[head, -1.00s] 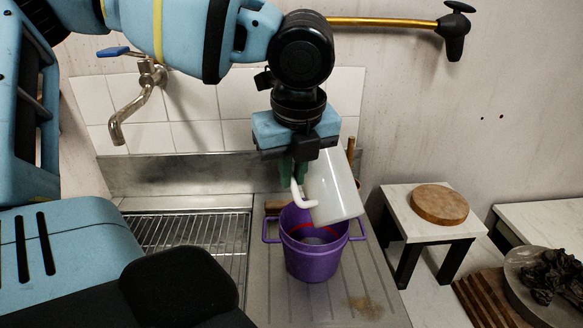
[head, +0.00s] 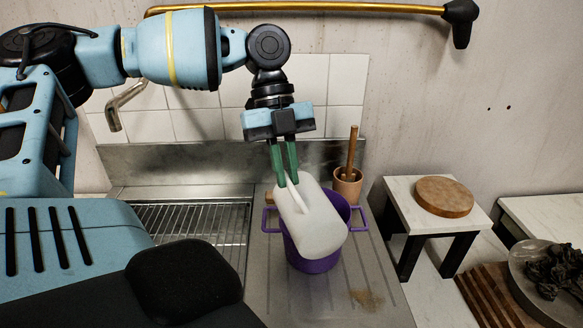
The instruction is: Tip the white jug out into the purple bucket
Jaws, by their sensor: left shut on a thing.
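The white jug (head: 315,222) is in the middle of the head view, tilted well over, its wide end toward the lower right above the purple bucket. My left gripper (head: 285,180) is shut on the white jug at its handle side, with its green fingers pointing down. The purple bucket (head: 312,265) stands upright on the grey ribbed drainboard. The jug covers much of the bucket's opening, so the inside is mostly hidden. I cannot tell whether anything is flowing out. My right gripper is not in view.
A pot with a wooden pestle (head: 348,180) stands behind the bucket. The sink grate (head: 195,225) is to the left, below the tap (head: 118,105). A small white table (head: 400,200) with a round wooden board (head: 444,197) stands to the right. A brown stain (head: 367,299) marks the drainboard.

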